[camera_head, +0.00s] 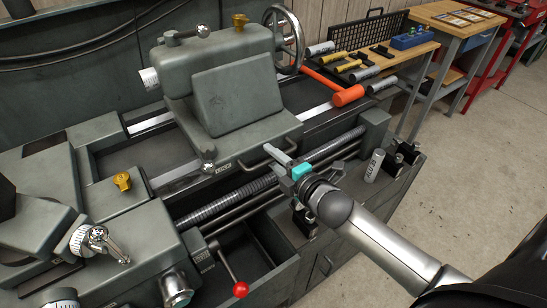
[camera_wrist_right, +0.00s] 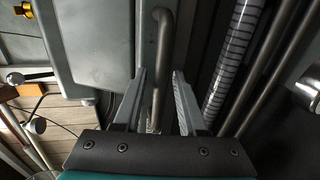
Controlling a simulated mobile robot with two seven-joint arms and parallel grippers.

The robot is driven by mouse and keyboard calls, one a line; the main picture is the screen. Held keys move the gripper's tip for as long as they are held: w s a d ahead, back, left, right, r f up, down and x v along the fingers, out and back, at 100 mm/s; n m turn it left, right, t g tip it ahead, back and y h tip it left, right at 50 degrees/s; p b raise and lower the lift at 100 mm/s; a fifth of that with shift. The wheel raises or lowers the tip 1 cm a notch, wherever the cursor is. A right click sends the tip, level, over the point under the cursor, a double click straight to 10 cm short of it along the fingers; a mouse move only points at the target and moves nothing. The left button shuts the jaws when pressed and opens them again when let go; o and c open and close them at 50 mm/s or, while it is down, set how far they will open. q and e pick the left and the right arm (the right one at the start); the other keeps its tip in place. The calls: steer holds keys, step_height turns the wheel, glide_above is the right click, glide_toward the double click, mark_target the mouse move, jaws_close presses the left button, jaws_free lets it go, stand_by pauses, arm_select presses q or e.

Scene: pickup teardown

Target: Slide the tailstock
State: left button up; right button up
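The grey tailstock (camera_head: 237,99) sits on the lathe bed in the head view, with a spoked handwheel (camera_head: 284,38) at its back right. A bar handle (camera_head: 262,166) runs along the front of its base. My right gripper (camera_head: 272,153) is at this handle's right part. In the right wrist view, the handle (camera_wrist_right: 163,50) runs between the two fingers of my gripper (camera_wrist_right: 158,76). The fingers are apart, with gaps on both sides of the bar. My left gripper is not in view.
A threaded leadscrew (camera_head: 238,194) and smooth rods run below the handle. A red-knobbed lever (camera_head: 240,289) stands at the front. An orange mallet (camera_head: 348,96) lies right of the tailstock. The bed rail (camera_head: 150,123) is bare left of the tailstock. A labelled can (camera_head: 375,165) stands at right.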

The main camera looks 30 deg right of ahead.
jaws_close()
stand_by(1.2)
